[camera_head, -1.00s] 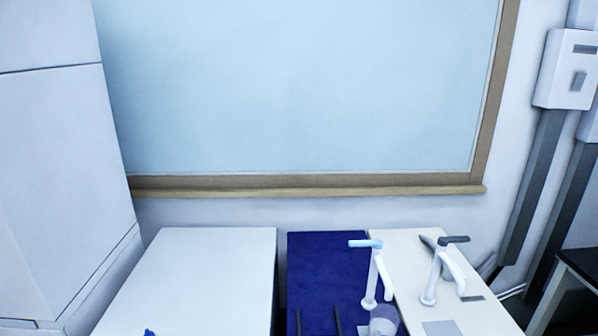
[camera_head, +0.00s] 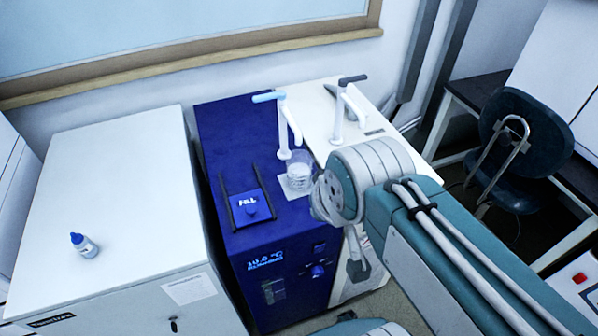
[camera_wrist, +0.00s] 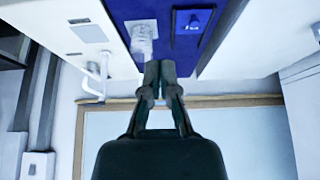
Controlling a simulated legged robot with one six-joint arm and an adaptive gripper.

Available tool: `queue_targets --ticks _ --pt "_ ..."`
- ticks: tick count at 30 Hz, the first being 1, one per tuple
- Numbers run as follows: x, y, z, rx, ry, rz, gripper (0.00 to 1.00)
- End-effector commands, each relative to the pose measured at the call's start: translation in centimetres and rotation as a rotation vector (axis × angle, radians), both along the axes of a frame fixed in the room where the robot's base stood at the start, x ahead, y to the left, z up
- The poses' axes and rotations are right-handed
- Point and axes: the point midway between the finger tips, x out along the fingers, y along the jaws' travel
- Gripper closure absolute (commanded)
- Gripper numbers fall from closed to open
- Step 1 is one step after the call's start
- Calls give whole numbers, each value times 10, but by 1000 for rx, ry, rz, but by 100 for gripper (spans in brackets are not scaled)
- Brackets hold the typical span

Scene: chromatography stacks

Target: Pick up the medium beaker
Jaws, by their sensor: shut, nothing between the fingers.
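A clear glass beaker (camera_head: 299,173) with graduation marks stands on top of the blue unit (camera_head: 205,262), close to the tap with the light blue handle (camera_head: 282,125). No other beaker shows for comparing size. In the wrist view the beaker (camera_wrist: 143,46) appears pale and small, just beyond and left of the fingertips, and is hard to separate from the tap. My gripper (camera_wrist: 160,68) is shut and empty, with its fingers together. In the head view my teal and grey arm comes in from the lower right; its wrist is right of the beaker, and the gripper fingers are hidden.
A second tap with a dark handle (camera_head: 345,102) stands on the white unit (camera_head: 317,121) to the right. A blue block marked FILL (camera_head: 251,207) sits between two dark rails. A small bottle (camera_head: 84,244) stands on the white cabinet (camera_head: 110,180). A dark chair (camera_head: 530,135) is at right.

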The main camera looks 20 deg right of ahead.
Motion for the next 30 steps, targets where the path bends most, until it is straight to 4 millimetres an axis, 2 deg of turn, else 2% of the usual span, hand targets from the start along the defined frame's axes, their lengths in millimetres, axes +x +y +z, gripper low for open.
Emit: queue_targets --ticks 2,3,5,6,8,17,24,30 --pt "0 0 0 0 0 0 100" --pt "0 0 0 0 0 0 82" --pt "3 0 0 0 2 -2 55" --pt "7 -1 0 0 4 -7 52" --pt "17 -4 0 0 9 -16 52" --pt "101 -28 -16 2 40 -89 52" --pt "167 -57 -49 5 62 -148 52" --pt "206 -77 -79 6 71 -184 52"
